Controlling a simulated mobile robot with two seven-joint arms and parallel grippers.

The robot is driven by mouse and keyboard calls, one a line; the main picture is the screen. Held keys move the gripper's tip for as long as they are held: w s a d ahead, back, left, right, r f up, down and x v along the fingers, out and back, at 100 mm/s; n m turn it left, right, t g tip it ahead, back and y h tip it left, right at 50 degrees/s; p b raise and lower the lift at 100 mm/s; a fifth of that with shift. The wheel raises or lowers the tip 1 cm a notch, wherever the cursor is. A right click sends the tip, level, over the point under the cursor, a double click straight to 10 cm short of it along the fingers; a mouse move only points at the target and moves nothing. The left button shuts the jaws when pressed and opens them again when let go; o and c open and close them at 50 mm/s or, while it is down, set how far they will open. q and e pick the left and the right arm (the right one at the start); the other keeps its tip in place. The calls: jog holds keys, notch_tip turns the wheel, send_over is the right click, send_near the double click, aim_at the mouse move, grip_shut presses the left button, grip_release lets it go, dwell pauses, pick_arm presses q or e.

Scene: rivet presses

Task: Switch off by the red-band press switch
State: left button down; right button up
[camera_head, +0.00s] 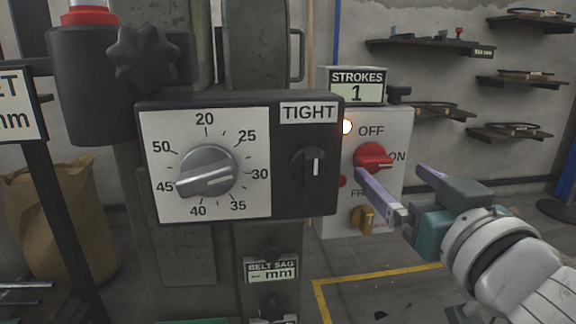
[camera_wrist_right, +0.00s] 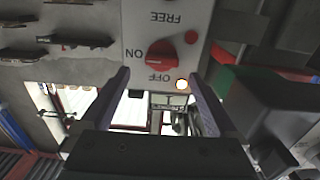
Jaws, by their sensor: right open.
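The red switch knob (camera_head: 374,157) is on a grey switch panel (camera_head: 385,125), with OFF printed above it and ON to its right. Its grip bar lies roughly level, toward ON. A lamp (camera_head: 347,127) by OFF glows. In the right wrist view the knob (camera_wrist_right: 160,55) appears upside down, between and beyond the fingertips. My right gripper (camera_head: 394,173) is open and empty in front of the panel, its left finger just below the knob. I cannot tell whether it touches. A red band (camera_head: 90,17) tops the black cylinder at upper left. My left gripper is out of view.
A dial box (camera_head: 206,165) marked TIGHT juts out left of the switch panel. A yellow knob (camera_head: 362,220) and a small red button (camera_head: 342,182) sit lower on the panel. A STROKES display (camera_head: 357,87) reads 1 above it. Wall shelves (camera_head: 430,42) are behind at right.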

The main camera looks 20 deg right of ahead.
aim_at(378, 163)
jog(key=x, duration=0.4)
jog(key=shift+w+a+b, duration=0.1)
jog(key=shift+w+b, duration=0.05)
jog(key=shift+b, duration=0.15)
jog(key=shift+w, duration=0.5)
jog(key=c, duration=1.4)
